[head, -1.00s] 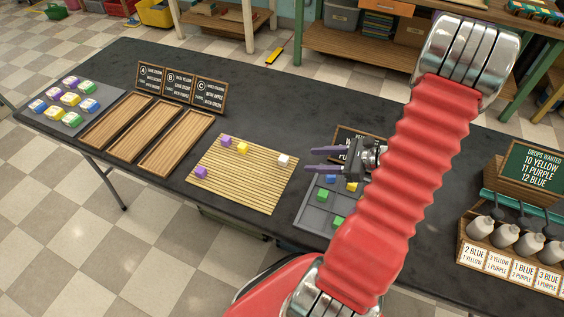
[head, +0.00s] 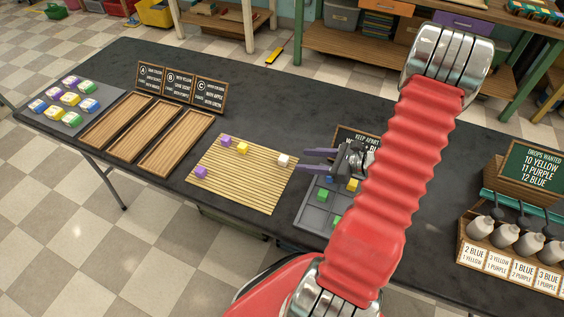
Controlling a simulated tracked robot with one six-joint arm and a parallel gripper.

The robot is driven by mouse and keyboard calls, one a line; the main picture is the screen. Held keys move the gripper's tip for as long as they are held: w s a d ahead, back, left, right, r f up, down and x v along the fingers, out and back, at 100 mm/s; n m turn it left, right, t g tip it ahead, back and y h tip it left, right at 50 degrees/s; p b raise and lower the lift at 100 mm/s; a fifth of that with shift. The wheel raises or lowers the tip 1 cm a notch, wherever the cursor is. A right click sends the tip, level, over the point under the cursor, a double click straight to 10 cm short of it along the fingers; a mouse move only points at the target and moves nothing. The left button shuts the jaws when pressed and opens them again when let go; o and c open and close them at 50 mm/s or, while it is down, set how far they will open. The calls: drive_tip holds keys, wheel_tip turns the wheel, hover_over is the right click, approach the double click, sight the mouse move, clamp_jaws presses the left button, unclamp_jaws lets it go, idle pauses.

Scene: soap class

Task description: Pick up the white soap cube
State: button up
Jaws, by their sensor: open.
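The white soap cube (head: 284,160) sits near the upper right corner of the bamboo mat (head: 235,195). Two purple cubes (head: 227,141) and a yellow cube (head: 243,148) are also on the mat. My gripper (head: 301,161) is open, with its two purple fingers pointing left. In the picture its fingertips are just right of the white cube. I cannot tell how high above the table the gripper is. Nothing shows between the fingers.
A grey divided tray (head: 311,211) with green, yellow and blue cubes lies below my gripper, partly hidden by my arm. A small chalkboard sign (head: 347,134) stands behind the gripper. Wooden trays (head: 155,140) lie left of the mat. Bottles (head: 504,236) stand at the right.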

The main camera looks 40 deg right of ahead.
sight(287, 159)
drive_tip(key=shift+x, duration=1.85)
drive_tip(key=shift+f+x, duration=0.1)
drive_tip(key=shift+x, duration=1.2)
drive_tip(key=shift+f+x, duration=0.15)
drive_tip(key=shift+x, duration=1.15)
drive_tip(key=shift+s, duration=0.15)
drive_tip(key=shift+c, duration=0.6)
drive_tip(key=c, duration=1)
drive_tip(key=shift+r, duration=0.2)
drive_tip(key=shift+a+r, duration=0.1)
drive_tip(key=shift+r, duration=4.8)
